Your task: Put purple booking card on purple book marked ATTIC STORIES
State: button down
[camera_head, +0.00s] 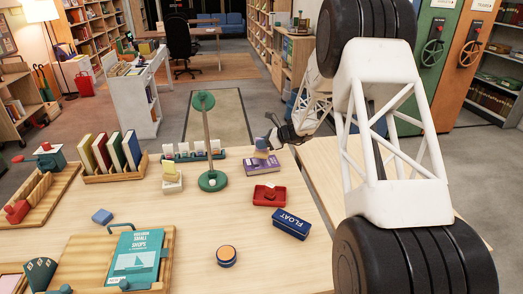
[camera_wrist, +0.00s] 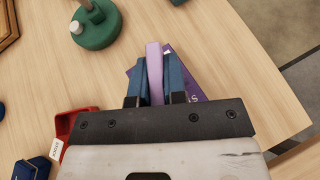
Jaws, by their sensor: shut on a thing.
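The purple booking card (camera_wrist: 154,72) is a light purple piece seen edge-on between the two blue fingers of my gripper (camera_wrist: 156,64) in the wrist view. My gripper is shut on it. The darker purple book (camera_wrist: 194,88) shows behind the fingers, with only part of its lettering visible; the rest is hidden by my gripper. In the head view the purple book (camera_head: 263,168) lies flat near the far right edge of the table. My gripper (camera_head: 266,144) is right over it with the card low above the book. I cannot tell whether card and book touch.
A red tray (camera_head: 269,195) and a blue FLOAT box (camera_head: 291,224) lie in front. A row of white cards in a holder (camera_head: 193,155) stands behind left.

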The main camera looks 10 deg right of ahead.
aim_at(262, 151)
jog(key=shift+f, duration=1.45)
jog(key=shift+f, duration=0.2)
jog(key=c, duration=1.2)
grip_release()
jog(key=shift+o, duration=0.2)
jog(key=shift+r, duration=0.15)
jog(key=shift+d+r, duration=0.1)
jog(key=v, duration=1.1)
jog(key=shift+s+d, duration=0.15)
jog(key=shift+d, duration=0.2)
jog(key=shift+r, duration=0.15)
